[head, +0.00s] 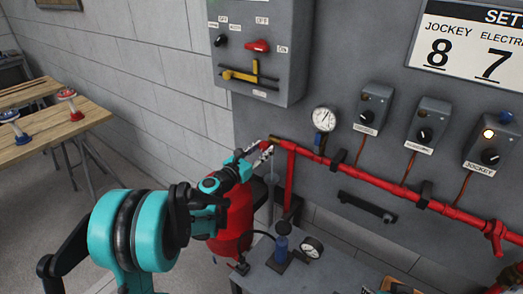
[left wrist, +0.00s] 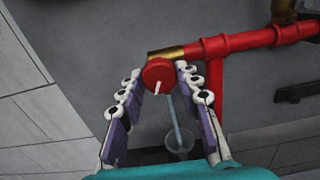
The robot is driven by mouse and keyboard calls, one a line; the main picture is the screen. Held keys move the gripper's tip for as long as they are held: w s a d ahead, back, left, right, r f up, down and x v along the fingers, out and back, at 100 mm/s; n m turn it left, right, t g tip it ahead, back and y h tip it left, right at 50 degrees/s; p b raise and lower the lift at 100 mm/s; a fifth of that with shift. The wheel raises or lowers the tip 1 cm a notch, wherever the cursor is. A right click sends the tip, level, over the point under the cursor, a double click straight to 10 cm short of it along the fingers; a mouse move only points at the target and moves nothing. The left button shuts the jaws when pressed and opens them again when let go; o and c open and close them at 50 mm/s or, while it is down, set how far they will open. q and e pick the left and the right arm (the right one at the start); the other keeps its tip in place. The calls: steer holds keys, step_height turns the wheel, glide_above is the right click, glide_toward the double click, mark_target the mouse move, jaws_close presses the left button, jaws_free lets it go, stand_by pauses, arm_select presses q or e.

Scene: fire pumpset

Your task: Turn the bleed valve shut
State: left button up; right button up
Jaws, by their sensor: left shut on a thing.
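The bleed valve is a round red knob (left wrist: 157,72) with a white pointer mark. It sits on a brass fitting (left wrist: 168,52) at the left end of the red pipe (left wrist: 245,40). The pointer slants down and slightly left in the left wrist view. My left gripper (left wrist: 159,78) has one finger on each side of the knob and is shut on it. In the head view my left gripper (head: 262,153) reaches the pipe's left end and mostly hides the knob. My right gripper is in neither view.
A pale tube (left wrist: 174,120) hangs below the valve over a clear cup. A grey switch box (head: 262,50) is above, and a gauge (head: 324,119) and control boxes (head: 373,105) are to the right. A red cylinder (head: 235,222) and low bench (head: 335,270) stand below.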

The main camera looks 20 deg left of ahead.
arm_select(q)
steer(key=m, duration=0.3)
steer(key=shift+m, duration=0.4)
steer(key=m, duration=0.4)
steer(key=shift+m+b, duration=0.3)
steer(key=m, duration=0.3)
steer(key=shift+a+m, duration=0.1)
steer(key=shift+m, duration=0.2)
steer(key=m, duration=1.1)
steer(key=shift+r+m, duration=0.1)
steer(key=shift+m, duration=0.3)
steer(key=m, duration=0.6)
steer(key=shift+m+b, duration=0.3)
steer(key=shift+m, duration=0.3)
